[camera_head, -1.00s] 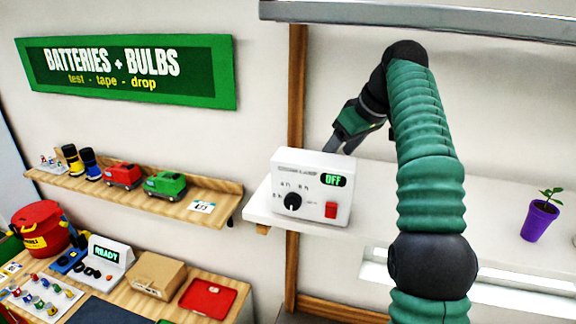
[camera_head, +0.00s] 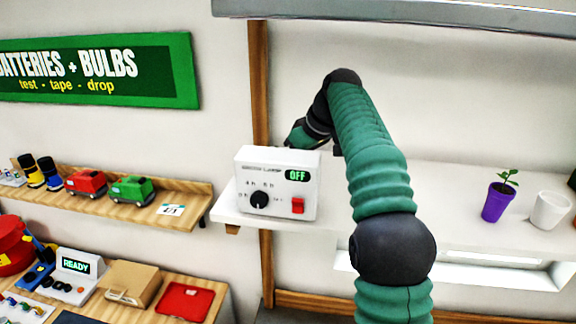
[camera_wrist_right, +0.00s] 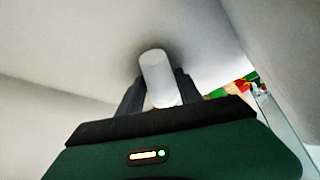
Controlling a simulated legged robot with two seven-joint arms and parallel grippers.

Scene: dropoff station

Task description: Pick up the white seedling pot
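The white seedling pot (camera_head: 549,210) stands upright on the white shelf (camera_head: 440,190) at the far right of the head view, right of a purple pot (camera_head: 497,202) with a green seedling. My right gripper (camera_head: 296,136) is far left of it, behind a white control box (camera_head: 278,183) that hides its fingertips. In the right wrist view the fingers (camera_wrist_right: 160,90) are apart, with a plain white cylinder (camera_wrist_right: 158,75) between them. I cannot tell what this cylinder is or whether the fingers touch it. My left gripper is not in view.
The control box reads OFF and stands at the shelf's left end. A grey beam (camera_head: 400,18) crosses above, and a wooden post (camera_head: 259,100) rises behind the box. Toy vans sit on a wooden shelf (camera_head: 185,215) at left. The shelf right of my arm is clear up to the pots.

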